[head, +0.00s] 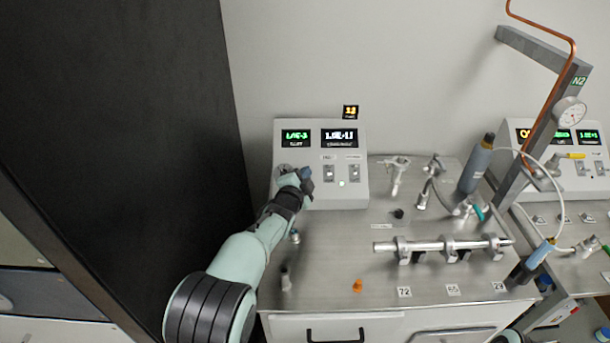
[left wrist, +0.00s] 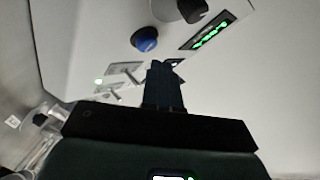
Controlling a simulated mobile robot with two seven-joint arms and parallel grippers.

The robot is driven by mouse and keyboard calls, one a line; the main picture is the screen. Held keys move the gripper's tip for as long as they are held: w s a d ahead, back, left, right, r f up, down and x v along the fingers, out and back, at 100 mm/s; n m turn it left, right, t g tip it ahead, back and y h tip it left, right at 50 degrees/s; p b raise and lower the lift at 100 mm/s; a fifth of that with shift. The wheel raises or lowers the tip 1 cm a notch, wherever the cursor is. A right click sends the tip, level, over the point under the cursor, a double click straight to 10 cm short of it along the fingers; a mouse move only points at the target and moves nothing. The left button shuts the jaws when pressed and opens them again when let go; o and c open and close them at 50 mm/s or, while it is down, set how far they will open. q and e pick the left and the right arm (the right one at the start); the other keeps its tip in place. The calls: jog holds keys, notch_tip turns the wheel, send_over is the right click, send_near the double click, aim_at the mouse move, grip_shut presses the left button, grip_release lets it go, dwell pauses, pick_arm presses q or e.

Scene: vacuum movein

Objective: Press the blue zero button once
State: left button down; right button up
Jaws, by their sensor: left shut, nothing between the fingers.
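The blue zero button (left wrist: 145,39) is a round blue cap on the pale panel in the left wrist view. My left gripper (left wrist: 164,68) is shut and empty, with its dark fingertips pointing toward the panel. In that view the tips appear just below and to the right of the button, with a visible gap in the picture. In the head view my left gripper (head: 304,184) is in front of the lower left of the grey control box (head: 348,195). It covers that part of the panel, so I cannot make out the button clearly there. My right gripper is not in view.
The box has two lit displays (head: 339,137) and toggle switches (head: 355,173). A black knob (left wrist: 192,10) is near the button. Valves (head: 395,170), a metal manifold (head: 430,246) and an orange cap (head: 357,286) are on the bench. A dark panel (head: 120,130) stands to the left.

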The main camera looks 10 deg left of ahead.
pick_arm(q)
jog(key=s+r, duration=0.3)
jog(key=r, duration=0.1)
jog(key=shift+d, duration=0.25)
jog(key=shift+f, duration=0.15)
dwell(0.6)
